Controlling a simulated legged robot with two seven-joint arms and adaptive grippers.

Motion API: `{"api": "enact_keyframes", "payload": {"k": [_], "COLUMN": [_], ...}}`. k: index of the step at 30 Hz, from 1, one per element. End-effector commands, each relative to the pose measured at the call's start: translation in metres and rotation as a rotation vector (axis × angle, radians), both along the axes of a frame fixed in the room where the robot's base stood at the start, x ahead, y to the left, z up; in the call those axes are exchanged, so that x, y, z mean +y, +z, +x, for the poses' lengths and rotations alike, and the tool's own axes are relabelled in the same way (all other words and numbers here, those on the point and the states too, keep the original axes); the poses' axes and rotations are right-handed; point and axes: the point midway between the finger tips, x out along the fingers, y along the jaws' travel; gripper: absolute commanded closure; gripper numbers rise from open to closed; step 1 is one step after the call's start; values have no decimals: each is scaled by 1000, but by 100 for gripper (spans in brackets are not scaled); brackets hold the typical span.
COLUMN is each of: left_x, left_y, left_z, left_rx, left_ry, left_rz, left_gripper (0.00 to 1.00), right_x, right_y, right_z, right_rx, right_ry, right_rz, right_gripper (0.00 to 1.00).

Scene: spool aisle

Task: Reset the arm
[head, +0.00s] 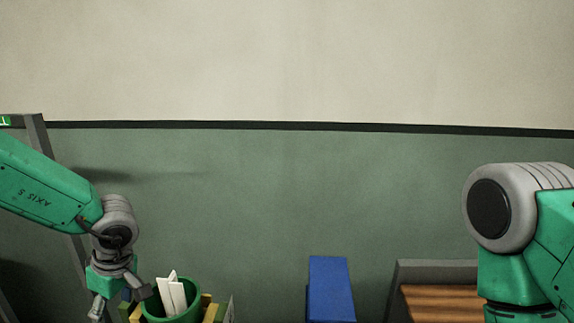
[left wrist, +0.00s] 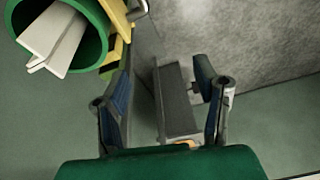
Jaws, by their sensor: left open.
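My left arm comes in from the left in the head view, and its gripper (head: 118,304) points down beside a green round container (head: 178,318). In the left wrist view the two fingers of my left gripper (left wrist: 165,100) stand apart with nothing between them. The green container (left wrist: 98,48) is at the upper left there, apart from the fingers. My right arm shows at the right edge of the head view; its gripper is out of frame.
White pieces (head: 171,293) stick out of the green container, with yellow parts (head: 207,302) around it. A blue box-like object (head: 331,290) stands at the bottom centre. A wooden slatted surface (head: 438,303) with a grey edge is at the right. The wall behind is bare.

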Motion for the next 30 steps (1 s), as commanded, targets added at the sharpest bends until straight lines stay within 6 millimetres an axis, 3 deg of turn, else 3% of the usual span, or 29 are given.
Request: {"api": "enact_keyframes", "payload": {"k": [9,14,17,21,27,30], "left_x": [22,13,-1,-25,-50,-55], "left_y": [-99,-166,-206,-251,-279,-282], "left_z": [-37,-76,-112,-177,-259,-280], "left_rx": [-1,-1,15,62,143,167], "left_ry": [-340,-662,-867,-1123,-1340,-1385], "left_rz": [244,290,250,113,-97,-155], "left_gripper": [45,45,45,45,45,45], "right_x": [0,0,0,0,0,0], "right_y": [-26,-44,-55,-70,-82,-84], "right_z": [-1,-1,-1,-1,-1,-1], "right_rx": [1,1,1,1,2,1], "right_ry": [0,0,0,0,0,0], "right_rz": [0,0,0,0,0,0], "right_gripper": [51,51,51,51,51,51]}}
